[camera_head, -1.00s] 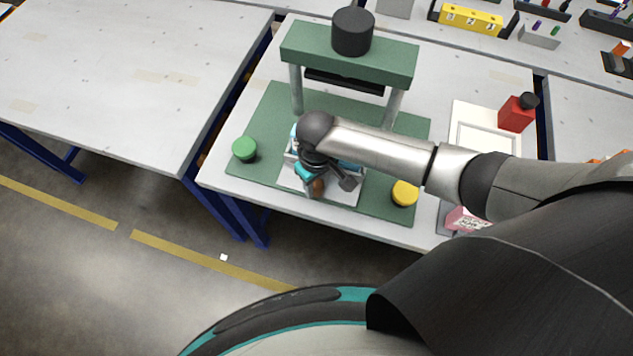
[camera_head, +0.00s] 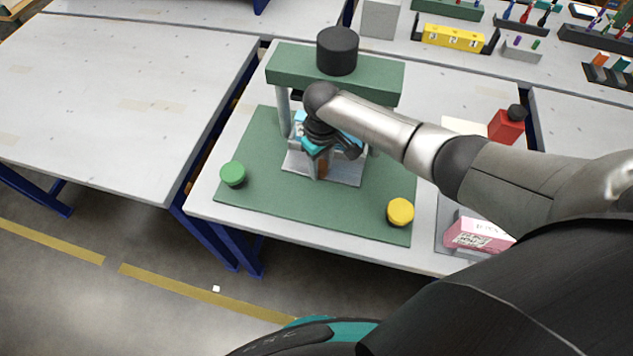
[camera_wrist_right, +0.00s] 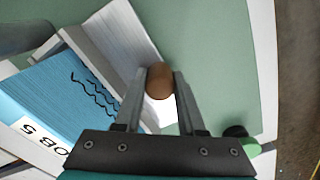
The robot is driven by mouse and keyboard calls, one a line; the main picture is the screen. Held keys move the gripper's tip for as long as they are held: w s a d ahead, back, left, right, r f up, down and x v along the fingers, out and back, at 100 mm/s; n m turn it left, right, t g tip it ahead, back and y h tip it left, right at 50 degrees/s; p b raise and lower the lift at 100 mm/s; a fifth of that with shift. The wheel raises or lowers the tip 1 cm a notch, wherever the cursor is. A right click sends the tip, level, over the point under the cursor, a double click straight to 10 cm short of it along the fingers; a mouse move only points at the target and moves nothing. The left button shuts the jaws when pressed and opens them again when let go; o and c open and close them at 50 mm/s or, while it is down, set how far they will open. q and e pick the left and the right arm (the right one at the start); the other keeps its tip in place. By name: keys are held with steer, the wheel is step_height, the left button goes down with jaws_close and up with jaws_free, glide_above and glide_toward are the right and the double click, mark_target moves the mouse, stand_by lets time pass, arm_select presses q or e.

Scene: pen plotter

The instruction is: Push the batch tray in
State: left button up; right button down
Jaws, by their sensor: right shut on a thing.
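The batch tray (camera_head: 346,173) is a pale plate with a raised front wall, lying on the green base of the plotter, partly under its crossbar. It carries a blue block (camera_head: 299,118), whose label in the right wrist view (camera_wrist_right: 45,142) reads like "JOB 5". A brown knob (camera_head: 322,168) is at the tray's front; it also shows in the right wrist view (camera_wrist_right: 160,81). My right gripper (camera_wrist_right: 161,92) is shut on this knob, a finger on each side. My right arm hides part of the tray and block. My left gripper is not in view.
The green plotter frame (camera_head: 290,70) has a crossbar with a black cylinder (camera_head: 338,51) on top. A green button (camera_head: 232,173) and a yellow button (camera_head: 400,211) are at the base's front corners.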

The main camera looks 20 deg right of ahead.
steer(key=shift+w+d+f+b, duration=0.1)
steer(key=shift+w+d+b, duration=0.2)
steer(key=shift+w+d, duration=0.4)
steer(key=shift+w, duration=0.2)
steer(key=c, duration=0.5)
jaws_free()
steer(key=shift+w, duration=0.1)
